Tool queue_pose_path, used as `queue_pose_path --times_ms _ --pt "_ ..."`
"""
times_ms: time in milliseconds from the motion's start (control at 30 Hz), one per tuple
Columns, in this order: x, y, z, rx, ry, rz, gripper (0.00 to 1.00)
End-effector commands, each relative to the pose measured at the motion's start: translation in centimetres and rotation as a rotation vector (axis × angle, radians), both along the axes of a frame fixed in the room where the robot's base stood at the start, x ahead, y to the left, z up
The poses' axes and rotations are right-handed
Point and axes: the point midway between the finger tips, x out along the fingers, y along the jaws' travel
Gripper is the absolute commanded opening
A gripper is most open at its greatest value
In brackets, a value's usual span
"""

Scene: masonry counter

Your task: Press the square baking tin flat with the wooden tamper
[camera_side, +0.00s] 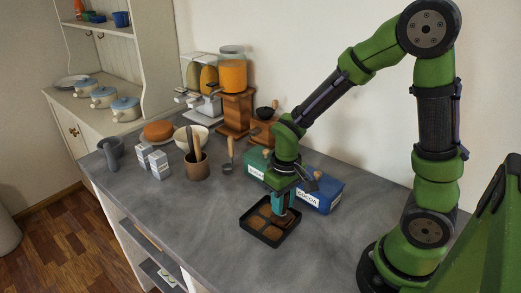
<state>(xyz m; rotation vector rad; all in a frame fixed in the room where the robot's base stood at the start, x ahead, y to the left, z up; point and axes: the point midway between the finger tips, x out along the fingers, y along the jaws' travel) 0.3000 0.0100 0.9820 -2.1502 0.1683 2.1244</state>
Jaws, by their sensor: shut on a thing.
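The square baking tin (245,227) is dark, with a raised rim, and lies on the counter below my arm. Its inside holds several brown patches split by darker lines. My gripper (281,207) points down over the tin's far right part, shut on the wooden tamper (285,219). Only a small brown part of the tamper shows under the fingers; the rest is hidden by the gripper. The tamper's lower end is at or just above the brown filling; I cannot tell if it touches.
A blue cocoa box (322,196) stands close behind the tin at right, with a green box (256,164) beside it. A brown utensil pot (195,168), small white boxes (159,165) and a mortar (111,153) stand at left. The counter left of the tin is clear.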

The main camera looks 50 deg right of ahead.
Motion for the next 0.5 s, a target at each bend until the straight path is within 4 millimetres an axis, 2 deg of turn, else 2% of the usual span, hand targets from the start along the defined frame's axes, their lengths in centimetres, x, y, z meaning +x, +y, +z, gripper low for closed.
queue_pose_path --times_ms 500 --pt "0.00 0.00 -0.50 0.000 0.001 -0.001 0.00"
